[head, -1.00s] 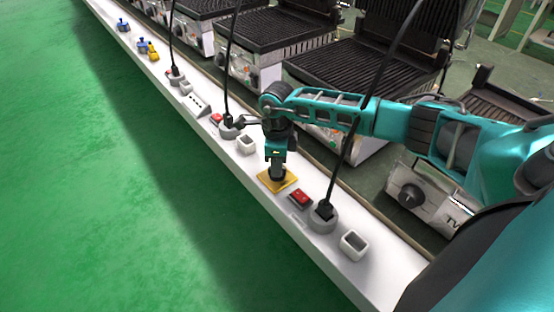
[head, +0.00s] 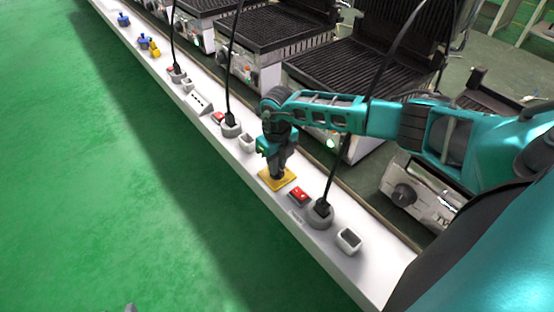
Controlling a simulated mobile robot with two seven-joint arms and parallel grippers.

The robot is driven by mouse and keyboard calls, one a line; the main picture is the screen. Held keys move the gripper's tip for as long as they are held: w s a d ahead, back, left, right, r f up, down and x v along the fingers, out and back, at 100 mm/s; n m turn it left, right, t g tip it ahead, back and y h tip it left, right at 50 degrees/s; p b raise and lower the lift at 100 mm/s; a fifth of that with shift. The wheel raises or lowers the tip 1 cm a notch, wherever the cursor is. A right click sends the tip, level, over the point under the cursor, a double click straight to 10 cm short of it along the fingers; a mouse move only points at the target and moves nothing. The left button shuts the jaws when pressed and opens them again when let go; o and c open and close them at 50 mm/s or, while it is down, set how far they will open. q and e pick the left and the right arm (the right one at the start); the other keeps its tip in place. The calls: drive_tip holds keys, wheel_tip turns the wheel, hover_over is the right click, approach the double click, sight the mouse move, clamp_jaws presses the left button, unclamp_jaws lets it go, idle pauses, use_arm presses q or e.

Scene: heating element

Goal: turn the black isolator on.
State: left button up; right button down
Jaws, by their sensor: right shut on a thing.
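The black isolator sits on a yellow square plate (head: 288,183) on the white ledge, in the middle of the head view. My right gripper (head: 278,174) points down onto it from above and is shut on its black knob. The gripper hides most of the knob, so its exact angle cannot be read. My left gripper does not show in any way I can make out.
A red switch (head: 298,196), a round grey socket with a black plug (head: 320,214) and a white square box (head: 349,241) stand close by on the white ledge (head: 375,280). Black cables rise past my right arm. Grills (head: 360,60) line the back. Green floor lies left.

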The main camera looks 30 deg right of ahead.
drive_tip(key=shift+m, duration=0.4)
drive_tip(key=c, duration=1.1)
unclamp_jaws()
drive_tip(key=shift+r+p, duration=1.35)
drive_tip(key=shift+r, duration=5.15)
